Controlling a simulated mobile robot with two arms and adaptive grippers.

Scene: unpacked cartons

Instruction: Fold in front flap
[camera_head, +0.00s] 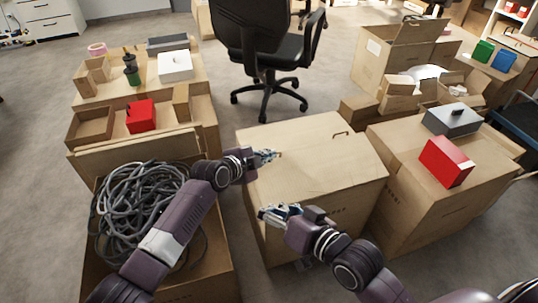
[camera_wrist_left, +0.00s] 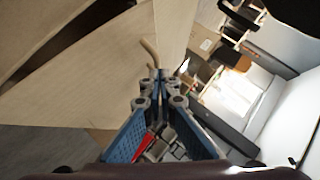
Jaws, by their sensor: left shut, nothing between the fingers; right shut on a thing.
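A large brown carton (camera_head: 318,160) stands in the middle of the head view, its top looking nearly flat, with a curved tan handle near the far edge. My left gripper (camera_head: 272,155) is shut and empty, over the left part of the carton's top. In the left wrist view its closed fingertips (camera_wrist_left: 165,78) are close to pale cardboard (camera_wrist_left: 90,75) and a curved tan strip. My right gripper (camera_head: 265,213) is shut at the carton's front left edge, on what appears to be the front flap. Its fingers and wrist hide most of that flap.
A carton of grey cable (camera_head: 140,200) stands at left, beneath my left arm. A carton at right carries a red box (camera_head: 446,162) and a grey box (camera_head: 452,121). An office chair (camera_head: 265,45) stands behind. Open floor lies behind the middle carton.

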